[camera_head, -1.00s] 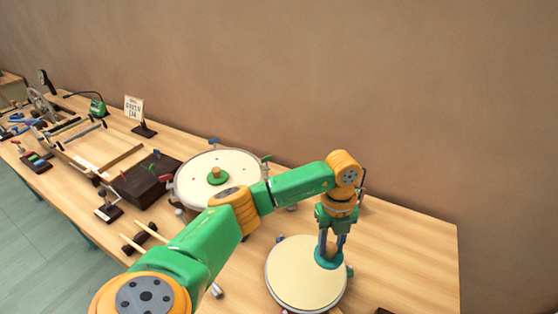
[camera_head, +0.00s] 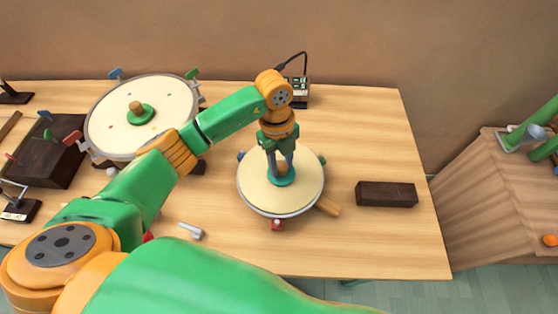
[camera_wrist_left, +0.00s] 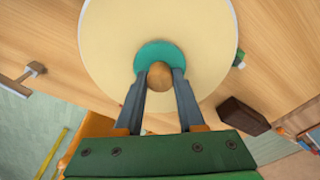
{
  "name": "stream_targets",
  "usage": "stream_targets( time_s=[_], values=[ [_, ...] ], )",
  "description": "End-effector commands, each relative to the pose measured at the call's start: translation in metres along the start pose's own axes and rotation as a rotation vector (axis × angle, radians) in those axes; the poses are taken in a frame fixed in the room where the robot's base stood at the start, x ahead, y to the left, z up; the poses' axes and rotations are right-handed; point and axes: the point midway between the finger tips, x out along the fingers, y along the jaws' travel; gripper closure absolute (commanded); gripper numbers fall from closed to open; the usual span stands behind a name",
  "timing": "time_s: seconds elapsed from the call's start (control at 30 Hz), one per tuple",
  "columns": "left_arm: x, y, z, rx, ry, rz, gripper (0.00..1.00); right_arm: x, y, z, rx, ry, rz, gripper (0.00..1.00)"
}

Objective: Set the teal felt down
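The teal felt (camera_head: 284,180) is a small round disc with a wooden knob (camera_wrist_left: 160,75) on top. My left gripper (camera_head: 281,168) points down over the small cream drum (camera_head: 258,192), its two fingers closed on either side of the knob. In the left wrist view the felt (camera_wrist_left: 150,52) lies over the near part of the cream drumhead (camera_wrist_left: 160,15). In the head view it appears near the drumhead's middle. I cannot tell whether the felt touches the drumhead. My right gripper is not in view.
A larger drum (camera_head: 115,125) with a green knobbed disc (camera_head: 140,113) stands at left. A dark brown block (camera_head: 386,194) lies right of the small drum. A small boxed device (camera_head: 297,90) stands behind. Bare table lies at the front right.

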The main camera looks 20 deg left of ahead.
Motion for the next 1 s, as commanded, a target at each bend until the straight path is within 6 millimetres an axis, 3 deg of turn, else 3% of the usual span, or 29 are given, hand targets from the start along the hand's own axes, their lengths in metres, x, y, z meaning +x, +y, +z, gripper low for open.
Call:
stream_targets(
  time_s=[0.03,0.1,0.5,0.57,0.8,1.0],
  values=[
    [0.000,0.000,0.000,0.000,0.000,0.000,0.51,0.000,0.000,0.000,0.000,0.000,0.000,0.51],
    [0.000,0.000,0.000,0.000,0.000,0.000,0.32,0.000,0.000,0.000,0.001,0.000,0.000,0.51],
    [-0.009,-0.001,0.000,-0.001,-0.001,-0.003,0.32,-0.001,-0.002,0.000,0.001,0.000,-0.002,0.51],
    [-0.018,-0.001,0.001,-0.001,-0.002,-0.004,0.32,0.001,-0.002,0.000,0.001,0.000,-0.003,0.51],
    [-0.078,-0.001,0.001,0.000,-0.004,-0.006,0.32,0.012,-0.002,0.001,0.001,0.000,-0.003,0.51],
    [-0.116,0.000,0.000,-0.001,-0.002,-0.002,0.32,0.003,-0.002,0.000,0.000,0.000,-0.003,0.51]
  ],
)
